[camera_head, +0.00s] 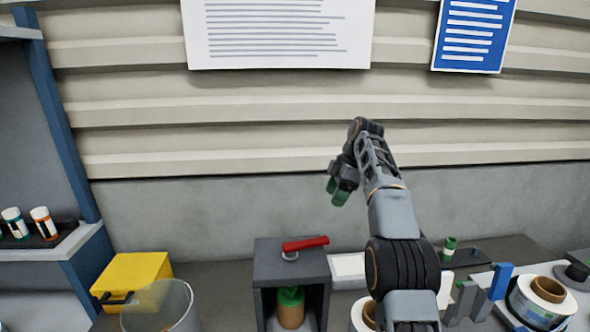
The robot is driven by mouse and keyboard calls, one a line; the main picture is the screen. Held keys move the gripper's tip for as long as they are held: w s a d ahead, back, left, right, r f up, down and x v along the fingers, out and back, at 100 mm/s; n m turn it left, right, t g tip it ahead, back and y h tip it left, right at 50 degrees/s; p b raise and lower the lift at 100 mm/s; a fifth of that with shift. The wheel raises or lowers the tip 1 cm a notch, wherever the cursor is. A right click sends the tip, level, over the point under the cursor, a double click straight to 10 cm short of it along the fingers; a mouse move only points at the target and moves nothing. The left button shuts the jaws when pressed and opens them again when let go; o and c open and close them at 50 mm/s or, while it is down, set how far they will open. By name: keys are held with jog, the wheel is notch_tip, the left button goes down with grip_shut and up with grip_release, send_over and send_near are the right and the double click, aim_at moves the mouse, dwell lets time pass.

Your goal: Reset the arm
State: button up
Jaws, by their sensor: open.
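My arm (392,210) rises from the bottom of the picture, and its wrist bends over to the left above the bench. My gripper (338,191) has green fingertips and hangs in the air, pointing down, clear of the things below. The jaws are open, and I see nothing between them. The gap between the fingers is small in this view.
Below stands a dark open-fronted box (262,275) with a red-handled tool (305,244) on top and a green-capped bottle (291,307) inside. A yellow box (134,277) and clear bin (160,312) stand left. White reels (541,300) stand right. A ribbed wall (250,110) is behind.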

notch_tip(320, 180, down, 8)
jog(key=d+m+h, duration=0.1)
jog(key=m, duration=0.9)
jog(key=s+a+f+m+t+h+b, duration=0.1)
jog(key=s+f+m, duration=0.3)
jog(key=s, duration=1.1)
jog(key=s+a+f+m+t+h+b, duration=0.1)
jog(key=s+f+m+t+h+b, duration=0.1)
jog(key=s, duration=1.3)
jog(key=shift+f+m+t+b, duration=0.75)
jog(key=shift+f+m+t, duration=0.25)
jog(key=shift+f, duration=0.1)
